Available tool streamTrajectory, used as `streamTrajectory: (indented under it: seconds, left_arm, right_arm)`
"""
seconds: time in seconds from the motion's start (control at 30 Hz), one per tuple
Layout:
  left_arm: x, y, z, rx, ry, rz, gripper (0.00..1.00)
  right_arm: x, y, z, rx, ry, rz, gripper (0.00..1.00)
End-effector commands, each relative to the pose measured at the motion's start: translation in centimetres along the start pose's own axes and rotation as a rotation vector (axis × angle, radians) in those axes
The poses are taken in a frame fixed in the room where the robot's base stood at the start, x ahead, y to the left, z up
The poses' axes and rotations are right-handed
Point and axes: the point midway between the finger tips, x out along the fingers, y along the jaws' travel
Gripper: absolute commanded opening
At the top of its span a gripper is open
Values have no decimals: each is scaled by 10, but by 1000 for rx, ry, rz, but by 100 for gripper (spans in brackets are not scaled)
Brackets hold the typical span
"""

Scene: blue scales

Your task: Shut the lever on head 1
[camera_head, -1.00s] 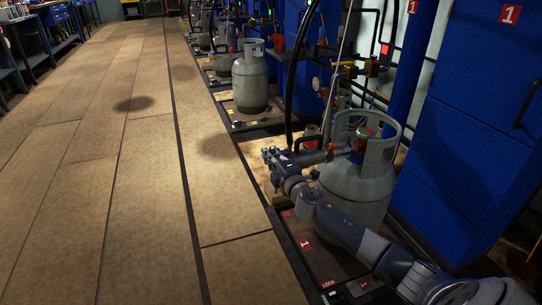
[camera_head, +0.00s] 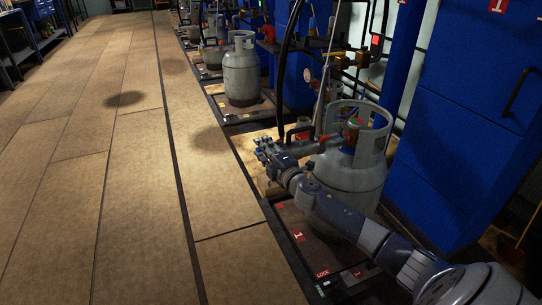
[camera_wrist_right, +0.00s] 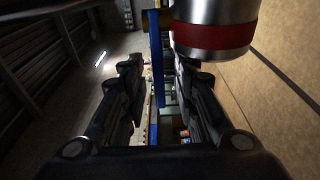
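A grey gas cylinder (camera_head: 348,175) stands upright on the scale marked 1 (camera_head: 312,240), nearest me. The filling head (camera_head: 312,148), a grey tube with red near its valve end, lies roughly level at the cylinder's valve. My right gripper (camera_head: 264,148) is in front of the head's left end; contact cannot be told. A silver tube with a red band (camera_wrist_right: 213,30) is close above the right finger. My left gripper is not in view.
More grey cylinders (camera_head: 241,75) stand on scales farther along the row. Blue cabinets (camera_head: 465,130) rise at the right. A black hose (camera_head: 284,70) hangs behind the head. The board floor (camera_head: 130,190) on the left is clear.

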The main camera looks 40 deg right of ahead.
Motion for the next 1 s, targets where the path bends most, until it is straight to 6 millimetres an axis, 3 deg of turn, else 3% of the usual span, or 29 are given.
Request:
streamTrajectory:
  seconds: [0.6, 0.8, 1.0]
  left_arm:
    - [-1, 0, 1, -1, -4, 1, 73]
    - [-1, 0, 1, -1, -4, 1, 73]
    - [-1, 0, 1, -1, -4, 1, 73]
  right_arm:
    - [-94, -2, 0, 0, 0, -3, 28]
    - [-112, -1, 0, 0, 0, -3, 28]
    - [-117, -1, 0, -1, -1, -2, 28]
